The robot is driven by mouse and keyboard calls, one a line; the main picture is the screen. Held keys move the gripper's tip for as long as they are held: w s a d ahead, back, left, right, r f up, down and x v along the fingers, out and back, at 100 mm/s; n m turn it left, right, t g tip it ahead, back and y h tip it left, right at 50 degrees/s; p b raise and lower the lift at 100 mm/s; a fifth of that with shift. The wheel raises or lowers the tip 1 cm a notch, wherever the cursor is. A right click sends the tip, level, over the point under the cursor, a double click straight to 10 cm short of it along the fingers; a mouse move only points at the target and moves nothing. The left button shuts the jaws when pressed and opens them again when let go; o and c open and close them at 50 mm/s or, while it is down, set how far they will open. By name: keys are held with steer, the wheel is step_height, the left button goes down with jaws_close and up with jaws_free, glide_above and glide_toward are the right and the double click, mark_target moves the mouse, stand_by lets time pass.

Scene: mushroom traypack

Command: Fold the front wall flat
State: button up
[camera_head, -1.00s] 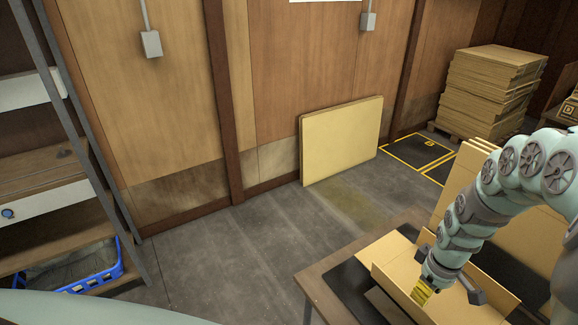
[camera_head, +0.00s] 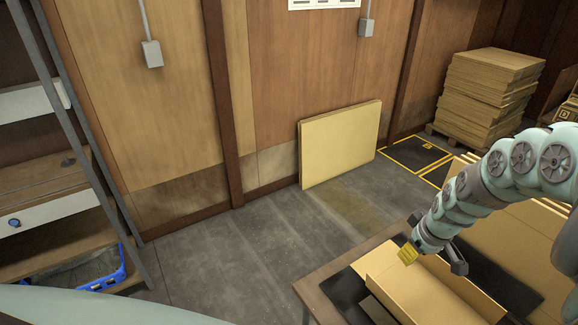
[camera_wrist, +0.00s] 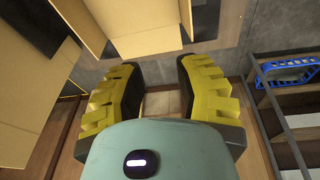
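A cardboard tray (camera_head: 388,268) with raised walls sits on the dark-topped table at the lower right in the head view. The picture's bottom edge and my arm hide part of it. My gripper (camera_head: 407,254) is above the tray's far left end, with one yellow finger pad showing. In the wrist view my gripper (camera_wrist: 160,78) has its two yellow-padded fingers well apart, with nothing held between them. Cardboard panels (camera_wrist: 144,44) show just beyond the fingertips there. I cannot tell which panel is the front wall, or whether a finger touches it.
The table edge (camera_head: 318,289) lies left of the tray. More cardboard (camera_head: 532,225) stands behind the arm. A yellowish board (camera_head: 340,146) leans on the wall, and stacked cardboard (camera_head: 490,90) stands at the back right. A shelf with a blue crate (camera_head: 108,278) is at left. The floor between is clear.

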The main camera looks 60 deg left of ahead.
steer(key=w+a+r+m+t+y+p, duration=0.2)
steer(key=w+a+r, duration=0.4)
steer(key=a, duration=0.3)
steer(key=shift+w+a+r+m+t+y+p, duration=0.15)
steer(key=shift+w+m+t+y+p, duration=0.2)
steer(key=shift+y, duration=0.55)
steer(key=shift+o, duration=0.4)
